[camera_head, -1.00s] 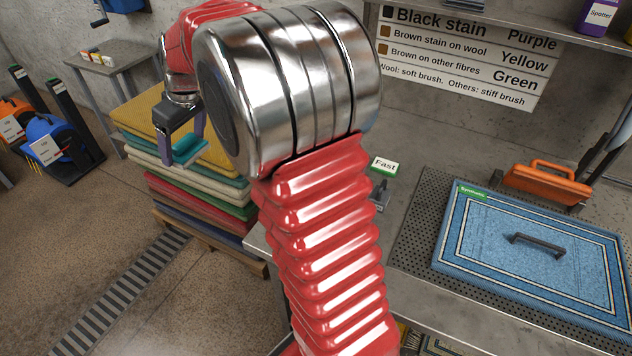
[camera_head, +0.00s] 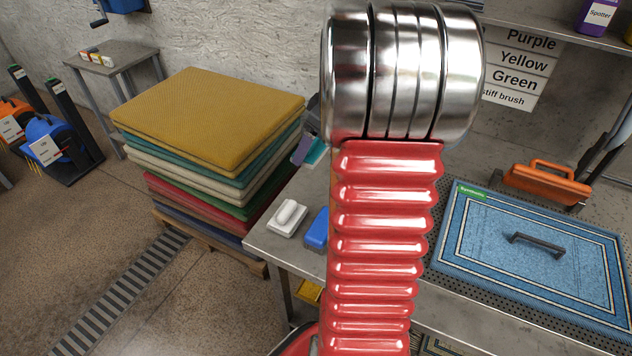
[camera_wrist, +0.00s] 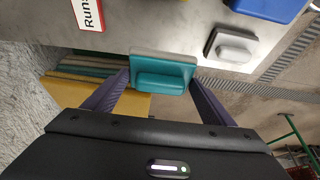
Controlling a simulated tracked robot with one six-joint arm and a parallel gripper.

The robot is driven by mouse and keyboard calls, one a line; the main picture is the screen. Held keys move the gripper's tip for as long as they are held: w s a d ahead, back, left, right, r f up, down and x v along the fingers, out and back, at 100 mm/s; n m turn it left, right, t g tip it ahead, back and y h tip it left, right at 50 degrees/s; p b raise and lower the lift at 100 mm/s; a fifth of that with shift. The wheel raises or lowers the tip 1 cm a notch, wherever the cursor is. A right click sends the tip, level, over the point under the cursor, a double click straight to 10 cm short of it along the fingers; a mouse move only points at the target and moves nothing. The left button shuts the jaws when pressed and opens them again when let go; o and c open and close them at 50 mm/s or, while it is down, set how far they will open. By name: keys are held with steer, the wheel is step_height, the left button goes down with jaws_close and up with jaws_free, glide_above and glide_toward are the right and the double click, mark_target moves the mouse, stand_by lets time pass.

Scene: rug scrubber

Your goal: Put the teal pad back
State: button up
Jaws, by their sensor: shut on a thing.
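The teal pad (camera_wrist: 163,72) is between the fingers of my gripper (camera_wrist: 158,84) in the wrist view. It has a raised teal grip and a grey edge. My gripper is shut on it. In the head view only a small part of the teal pad (camera_head: 317,152) and a purple finger (camera_head: 302,151) show, left of my arm and near the bench's back left side. My arm hides the rest. I cannot tell whether the pad touches the bench.
A white pad (camera_head: 288,218) and a blue pad (camera_head: 316,229) lie on the grey bench (camera_head: 268,240). A mat stack (camera_head: 210,115) stands left. A card reading "Runs" (camera_wrist: 88,12) is near my gripper. A blue rug (camera_head: 480,235) lies right, with an orange brush (camera_head: 546,184) behind it.

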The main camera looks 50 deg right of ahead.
steer(key=shift+s+d, duration=0.3)
steer(key=shift+s, duration=0.1)
steer(key=shift+f, duration=3.2)
steer(key=shift+f, duration=1.85)
steer(key=shift+f, duration=0.1)
steer(key=o, duration=1)
